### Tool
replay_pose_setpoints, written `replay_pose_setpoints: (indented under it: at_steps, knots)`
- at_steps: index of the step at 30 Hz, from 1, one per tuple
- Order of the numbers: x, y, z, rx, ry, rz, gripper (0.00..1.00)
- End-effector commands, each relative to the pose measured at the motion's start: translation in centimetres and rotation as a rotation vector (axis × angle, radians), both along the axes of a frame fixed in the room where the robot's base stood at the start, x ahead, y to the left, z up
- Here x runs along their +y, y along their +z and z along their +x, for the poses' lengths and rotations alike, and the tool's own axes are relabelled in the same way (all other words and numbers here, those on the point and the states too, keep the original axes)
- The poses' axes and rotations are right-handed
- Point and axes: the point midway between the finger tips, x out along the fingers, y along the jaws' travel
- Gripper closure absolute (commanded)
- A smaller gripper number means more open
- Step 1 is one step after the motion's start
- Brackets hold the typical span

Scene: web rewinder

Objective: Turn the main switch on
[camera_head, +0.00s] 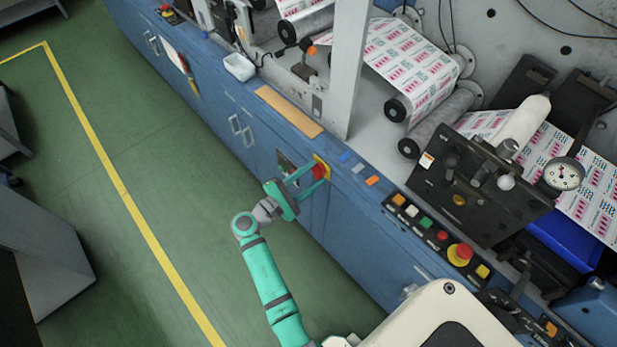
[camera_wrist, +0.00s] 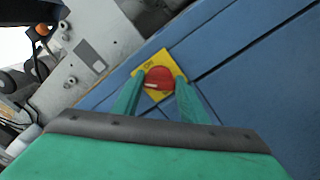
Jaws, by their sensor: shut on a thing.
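The main switch is a red rotary knob (camera_wrist: 160,78) on a yellow plate (camera_wrist: 186,41), set in the blue front panel of the machine. In the head view the red knob (camera_head: 318,172) and yellow plate (camera_head: 325,166) show between my green fingers. My gripper (camera_head: 310,178) reaches the panel from the left and is shut on the knob, one finger on each side. In the wrist view my gripper (camera_wrist: 159,85) has its two fingertips at the knob's left and right edges. A pale mark shows on the knob's lower left; its exact turn position is hard to tell.
A control strip with coloured buttons (camera_head: 430,232) and a red emergency stop (camera_head: 460,253) lies right of the switch. Blue cabinet doors (camera_head: 240,130) line the machine's front. The green floor with a yellow line (camera_head: 120,190) is open at left; a grey cabinet (camera_head: 45,240) stands beyond.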

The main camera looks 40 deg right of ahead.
Motion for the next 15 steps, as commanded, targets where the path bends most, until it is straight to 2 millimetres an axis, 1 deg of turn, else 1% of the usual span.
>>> replay_pose_setpoints:
  at_steps: [1, 15]
  knots:
    - [-0.50, -0.09, -0.54, -0.042, -0.015, 0.003, 0.83]
    - [-0.45, -0.26, -0.65, -0.475, -0.015, 0.035, 0.83]
